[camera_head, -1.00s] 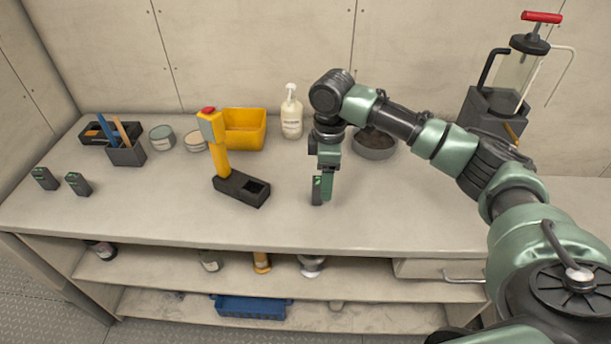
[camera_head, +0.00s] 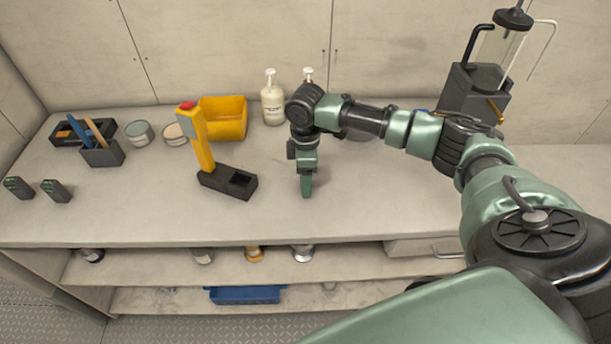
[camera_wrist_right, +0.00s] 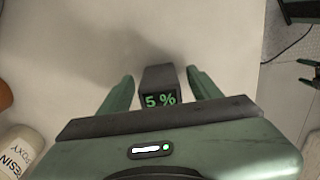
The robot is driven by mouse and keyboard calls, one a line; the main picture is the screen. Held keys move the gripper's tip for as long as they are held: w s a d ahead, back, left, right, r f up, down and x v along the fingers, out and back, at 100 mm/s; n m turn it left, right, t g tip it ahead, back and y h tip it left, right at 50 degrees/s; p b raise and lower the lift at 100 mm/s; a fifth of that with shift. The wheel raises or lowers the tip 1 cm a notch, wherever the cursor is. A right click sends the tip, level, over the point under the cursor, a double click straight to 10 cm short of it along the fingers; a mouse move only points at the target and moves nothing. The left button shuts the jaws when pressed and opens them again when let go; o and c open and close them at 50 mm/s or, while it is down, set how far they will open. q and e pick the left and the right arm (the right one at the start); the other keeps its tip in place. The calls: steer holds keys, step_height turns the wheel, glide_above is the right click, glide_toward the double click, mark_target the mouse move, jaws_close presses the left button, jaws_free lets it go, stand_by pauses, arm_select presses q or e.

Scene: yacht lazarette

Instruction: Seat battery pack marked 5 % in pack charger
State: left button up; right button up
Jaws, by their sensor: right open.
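The battery pack marked 5 % (camera_wrist_right: 160,88) is a dark block with green digits. In the right wrist view it stands between the two green fingers of my right gripper (camera_wrist_right: 160,92), with a gap on each side. The right gripper is open; in the head view its fingers (camera_head: 306,188) are low over the counter and hide the pack. A black block with a square recess (camera_head: 228,182), apparently the pack charger, lies left of the gripper with a yellow, red-topped post at its left end. My left gripper is outside the head view; green finger-like shapes (camera_wrist_right: 308,73) at the wrist view's right edge may be it.
Two dark packs with green marks (camera_head: 18,188) (camera_head: 55,190) stand at the counter's left. A yellow bin (camera_head: 223,118), tins, a pen holder (camera_head: 102,153) and a white bottle (camera_head: 272,104) are behind. The counter (camera_head: 140,215) is clear in front of the charger.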

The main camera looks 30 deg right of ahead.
steer(key=c, duration=1.4)
steer(key=shift+r, duration=0.15)
